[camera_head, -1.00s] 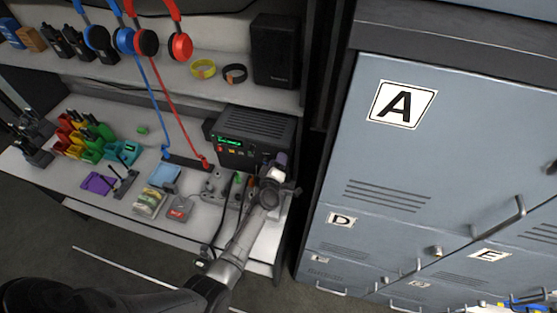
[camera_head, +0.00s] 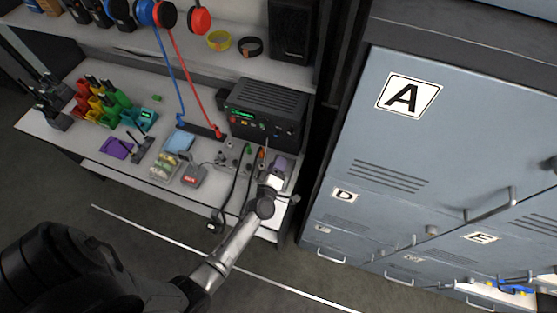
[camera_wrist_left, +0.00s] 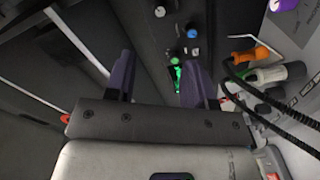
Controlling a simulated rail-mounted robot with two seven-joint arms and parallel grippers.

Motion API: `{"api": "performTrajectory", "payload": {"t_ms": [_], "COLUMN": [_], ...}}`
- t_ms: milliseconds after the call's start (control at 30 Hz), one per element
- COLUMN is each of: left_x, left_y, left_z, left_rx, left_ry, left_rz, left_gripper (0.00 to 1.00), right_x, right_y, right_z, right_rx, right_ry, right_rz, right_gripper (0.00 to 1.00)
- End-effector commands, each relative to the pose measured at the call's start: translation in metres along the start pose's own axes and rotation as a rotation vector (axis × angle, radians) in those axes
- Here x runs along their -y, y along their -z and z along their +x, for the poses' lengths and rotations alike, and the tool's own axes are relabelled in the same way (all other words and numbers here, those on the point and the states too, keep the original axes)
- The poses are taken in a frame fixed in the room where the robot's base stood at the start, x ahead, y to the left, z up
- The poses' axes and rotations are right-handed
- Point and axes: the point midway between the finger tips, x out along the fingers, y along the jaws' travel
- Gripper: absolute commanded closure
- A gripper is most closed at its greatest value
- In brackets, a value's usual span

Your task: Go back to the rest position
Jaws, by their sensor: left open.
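My left gripper (camera_head: 279,165) is at the front right of the desk (camera_head: 72,143), just in front of the black radio unit (camera_head: 266,108). In the left wrist view its two purple fingers (camera_wrist_left: 160,78) stand apart with nothing held between them. A dark panel with several knobs and a green light (camera_wrist_left: 177,75) shows beyond and between the fingers. My right gripper is in neither view.
Plugs with black cables (camera_wrist_left: 262,75) lie close to the right of the left gripper. Blue-grey lockers (camera_head: 400,150) stand to the right. Headphones (camera_head: 165,14) hang above the desk. Open floor (camera_head: 140,240) lies in front.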

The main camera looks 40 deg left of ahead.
Motion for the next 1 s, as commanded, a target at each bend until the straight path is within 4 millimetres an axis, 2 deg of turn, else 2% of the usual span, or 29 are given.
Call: {"api": "performTrajectory", "payload": {"t_ms": [533, 667, 767, 867, 1000], "left_x": [0.000, -0.009, -0.024, -0.041, -0.057], "left_y": [0.000, -0.003, -0.010, -0.020, -0.031], "left_z": [0.000, -0.004, -0.016, -0.039, -0.086], "left_rx": [0.003, 0.061, 0.185, 0.365, 0.633], "left_ry": [-0.001, -0.020, -0.054, -0.089, -0.107], "left_rz": [0.001, 0.040, 0.129, 0.274, 0.516], "left_gripper": [0.51, 0.51, 0.51, 0.51, 0.51], "right_x": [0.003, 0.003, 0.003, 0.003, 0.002], "right_y": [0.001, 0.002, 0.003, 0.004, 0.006], "right_z": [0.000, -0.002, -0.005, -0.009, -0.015], "right_rx": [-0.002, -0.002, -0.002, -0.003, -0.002], "right_ry": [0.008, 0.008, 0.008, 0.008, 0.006], "right_rz": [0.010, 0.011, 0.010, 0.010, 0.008], "right_gripper": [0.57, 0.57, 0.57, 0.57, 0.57]}}
